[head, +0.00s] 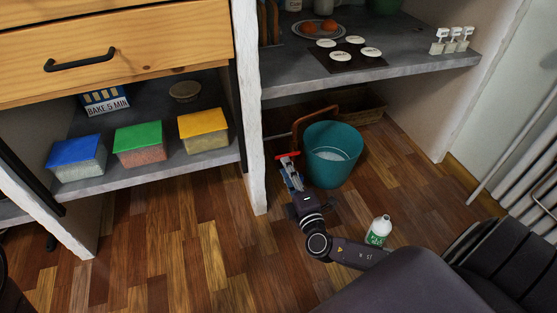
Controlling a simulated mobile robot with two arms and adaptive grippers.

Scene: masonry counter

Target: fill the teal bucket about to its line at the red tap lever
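The teal bucket (334,172) stands upright on the wooden floor under the grey counter, just right of the white wall post. A pale, bright surface shows inside it, and I cannot make out its fill line or exact level. A small red piece (287,155), which looks like the tap lever, shows at the bucket's left side. My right gripper (289,166) reaches up to this red piece from below, left of the bucket. Its fingertips are too small to show whether they are closed on it. The tap's spout is not distinguishable. My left gripper is out of view.
A white and green bottle (379,230) stands on the floor close to my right arm. Lidded blue, green and yellow boxes (140,145) stand on the left shelf. A plate of orange food (318,29) and white discs (340,56) lie on the counter. A white radiator (540,185) is at right.

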